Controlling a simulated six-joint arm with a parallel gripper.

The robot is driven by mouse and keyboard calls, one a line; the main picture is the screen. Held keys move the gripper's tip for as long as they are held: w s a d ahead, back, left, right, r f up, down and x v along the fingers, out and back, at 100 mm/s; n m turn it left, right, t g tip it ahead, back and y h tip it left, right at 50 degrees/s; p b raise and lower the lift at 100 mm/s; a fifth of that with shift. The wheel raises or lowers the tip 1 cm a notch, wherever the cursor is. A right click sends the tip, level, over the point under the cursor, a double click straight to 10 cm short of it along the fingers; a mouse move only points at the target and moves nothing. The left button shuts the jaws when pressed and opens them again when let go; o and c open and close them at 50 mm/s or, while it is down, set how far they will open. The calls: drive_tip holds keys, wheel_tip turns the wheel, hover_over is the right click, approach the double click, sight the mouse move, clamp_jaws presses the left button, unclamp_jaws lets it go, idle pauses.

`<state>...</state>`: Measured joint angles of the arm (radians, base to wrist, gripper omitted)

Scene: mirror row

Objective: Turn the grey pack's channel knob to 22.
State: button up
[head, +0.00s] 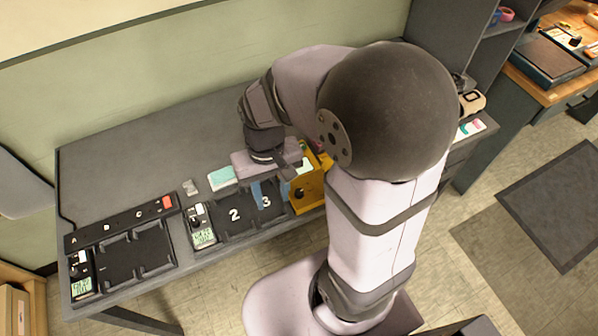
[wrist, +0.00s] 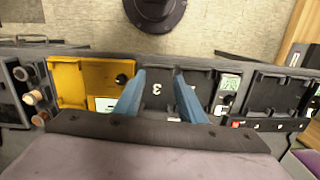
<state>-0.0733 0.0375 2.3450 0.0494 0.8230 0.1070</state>
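A small dark grey pack with a pale green screen and a black knob (head: 201,229) stands left of the slot marked 2 in the head view. It also shows in the wrist view (wrist: 228,90), right of my fingers. A second similar pack (head: 82,277) stands at the table's far left end. I cannot tell for sure which one is the grey pack, and the screen digits are too small to read. My gripper (wrist: 159,76) is open and empty above the slot marked 3, its two blue fingers apart. It touches neither pack. In the head view my gripper (head: 275,192) is partly hidden.
A yellow box (head: 305,193) with a black knob stands right of the slots, close to my gripper. A black tray (head: 150,262) and a lettered strip with a red piece (head: 125,221) lie to the left. A teal-topped block (head: 222,178) lies behind. The back left tabletop is clear.

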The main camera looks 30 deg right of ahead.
drive_tip(key=s+d+f, duration=0.2)
drive_tip(key=s+d, duration=0.1)
drive_tip(key=s, duration=0.1)
drive_tip(key=w+d+m+b, duration=0.1)
drive_tip(key=w+m+b, duration=0.1)
drive_tip(key=b, duration=0.2)
drive_tip(key=w+d+m+b, duration=0.1)
drive_tip(key=w+m+b, duration=0.1)
drive_tip(key=b, duration=0.3)
drive_tip(key=w+d+m+b, duration=0.2)
drive_tip(key=b, duration=0.2)
drive_tip(key=shift+w+t, duration=0.3)
drive_tip(key=shift+t, duration=0.1)
drive_tip(key=b, duration=0.1)
drive_tip(key=m+b, duration=0.1)
drive_tip(key=shift+w+d+r+b, duration=0.25)
drive_tip(key=shift+d+r+b, duration=0.05)
drive_tip(key=shift+d, duration=0.1)
drive_tip(key=shift+d+r+m+b, duration=0.25)
drive_tip(key=shift+m+b, duration=0.1)
drive_tip(key=shift+m, duration=0.15)
drive_tip(key=shift+a+r, duration=0.1)
